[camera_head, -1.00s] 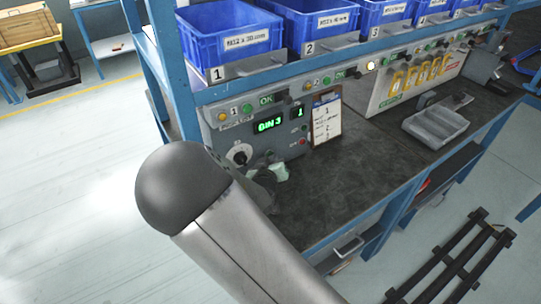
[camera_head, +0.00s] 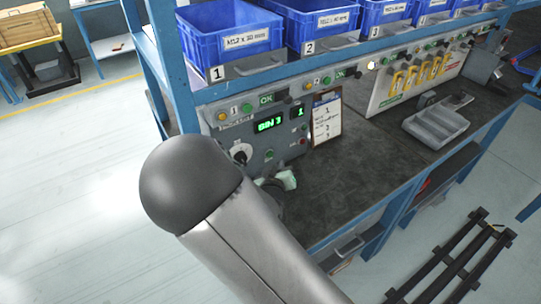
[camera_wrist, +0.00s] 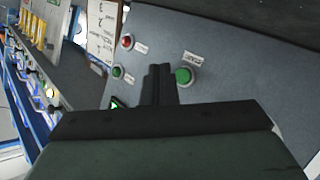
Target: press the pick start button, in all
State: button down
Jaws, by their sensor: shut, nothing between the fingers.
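A large round green button (camera_wrist: 184,76) with a white label stands on the grey control panel (camera_wrist: 225,60). The label is too small to read surely. My gripper (camera_wrist: 160,68) is shut and empty, its fingertips just left of this button in the wrist view. They look apart from it; their distance from the panel is hard to tell. A red button (camera_wrist: 127,41) and a smaller green button (camera_wrist: 117,72) lie further left. In the head view the panel's display (camera_head: 269,125) reads "BIN 3", with a "1" display (camera_head: 298,112) beside it. My arm largely hides the gripper there.
Blue bins (camera_head: 232,38) stand on the shelf above the panel. A grey tray (camera_head: 435,127) sits on the dark bench (camera_head: 355,170), whose middle is clear. A blue post (camera_head: 176,65) rises at the panel's left.

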jog(key=shift+s+d, duration=0.45)
jog(key=shift+s, duration=0.15)
jog(key=shift+s+d, duration=0.4)
jog(key=shift+s, duration=0.2)
